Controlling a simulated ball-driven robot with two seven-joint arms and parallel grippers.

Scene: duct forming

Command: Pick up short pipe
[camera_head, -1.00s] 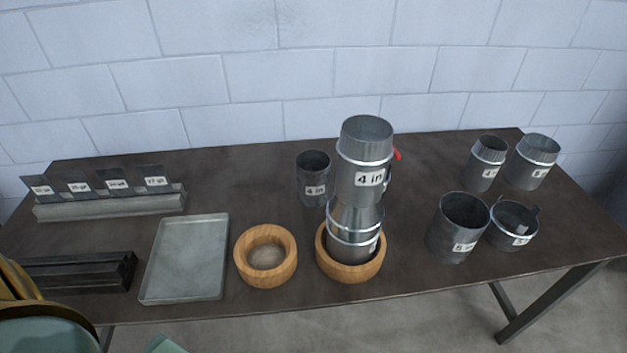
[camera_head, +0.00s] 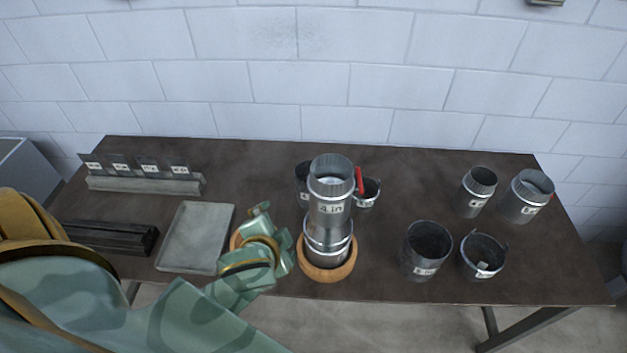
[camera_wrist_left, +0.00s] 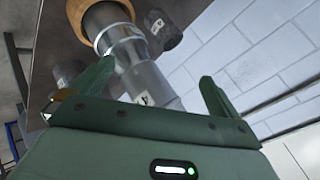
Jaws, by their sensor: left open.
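Several round duct pieces stand on the table, and I cannot tell for sure which is the short pipe. A grey stack marked "4 in" (camera_head: 331,200) stands upright in a wooden ring (camera_head: 327,272). A dark pipe (camera_head: 303,185) stands behind it, mostly hidden. A wider dark pipe (camera_head: 427,252) stands to the right. My left gripper (camera_head: 264,228) is left of the stack, over the other wooden ring. In the left wrist view its fingers (camera_wrist_left: 157,82) are apart, with the stack (camera_wrist_left: 146,82) seen beyond them. My right gripper is not in view.
A dark pot-like piece (camera_head: 482,257) and two grey collars (camera_head: 478,192) (camera_head: 530,196) stand at the right. A flat metal tray (camera_head: 197,238), dark bars (camera_head: 112,238) and a rack of labelled plates (camera_head: 145,184) lie at the left. The table's back middle right is clear.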

